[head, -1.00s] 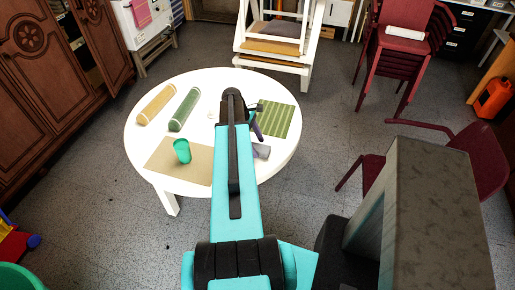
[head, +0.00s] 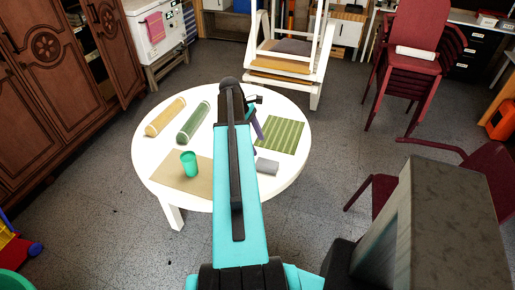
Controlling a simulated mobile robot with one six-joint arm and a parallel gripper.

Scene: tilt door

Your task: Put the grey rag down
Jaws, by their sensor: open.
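The grey rag (head: 267,166) lies as a small folded block on the white round table (head: 285,184), near its front right edge. My gripper (head: 258,143) is above the table just behind the rag, with its dark purple fingers open. It looks empty, and a gap shows between the fingers and the rag. My teal and black arm hides the middle of the table and part of the gripper.
A green striped mat (head: 280,134) lies right of the gripper. A teal cup (head: 188,163) stands on a beige mat (head: 165,175). Tan (head: 165,117) and green (head: 193,123) rolls lie at the left. Red chairs (head: 412,55) stand at the right.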

